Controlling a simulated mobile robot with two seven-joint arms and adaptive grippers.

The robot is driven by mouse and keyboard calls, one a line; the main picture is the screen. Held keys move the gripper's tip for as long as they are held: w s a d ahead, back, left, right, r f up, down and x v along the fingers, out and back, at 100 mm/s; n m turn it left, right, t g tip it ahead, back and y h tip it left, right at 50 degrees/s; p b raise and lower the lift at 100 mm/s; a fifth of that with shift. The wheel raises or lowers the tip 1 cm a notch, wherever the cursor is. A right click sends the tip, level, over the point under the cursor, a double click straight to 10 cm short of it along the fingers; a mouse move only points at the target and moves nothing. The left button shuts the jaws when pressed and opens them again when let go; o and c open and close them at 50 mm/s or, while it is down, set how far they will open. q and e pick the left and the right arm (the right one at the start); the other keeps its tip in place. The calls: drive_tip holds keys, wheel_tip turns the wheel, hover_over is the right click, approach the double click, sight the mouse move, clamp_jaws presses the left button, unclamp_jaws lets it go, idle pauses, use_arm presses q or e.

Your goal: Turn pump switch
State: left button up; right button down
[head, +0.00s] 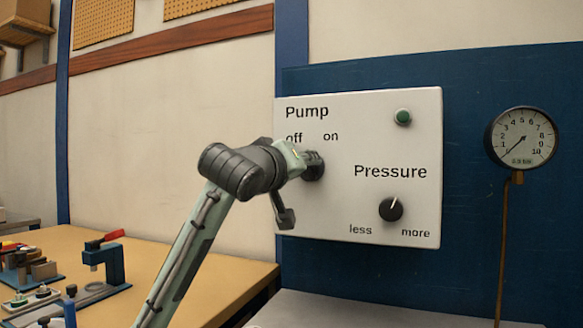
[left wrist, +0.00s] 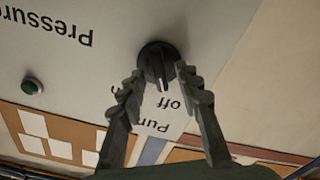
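The pump switch is a black round knob (left wrist: 157,62) on the white panel (head: 350,130), under the "Pump off on" lettering. In the head view the knob (head: 314,166) is partly hidden by my left gripper (head: 298,170). In the left wrist view, which sees the panel upside down, the knob's ridge points roughly toward "off". My left gripper (left wrist: 160,88) is open, its two fingers spread on either side of the knob. Whether the fingertips touch it I cannot tell. My right gripper is not in view.
The panel also bears a green button (head: 403,117) and a black pressure knob (head: 391,209). A round gauge (head: 521,137) on the blue board reads near the low end. A wooden workbench (head: 205,268) with a vise and tools (head: 104,262) stands at the lower left.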

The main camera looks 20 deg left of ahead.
use_arm(q)
drive_tip(key=s, duration=1.1)
drive_tip(key=shift+a, duration=0.2)
drive_tip(key=shift+s, duration=0.1)
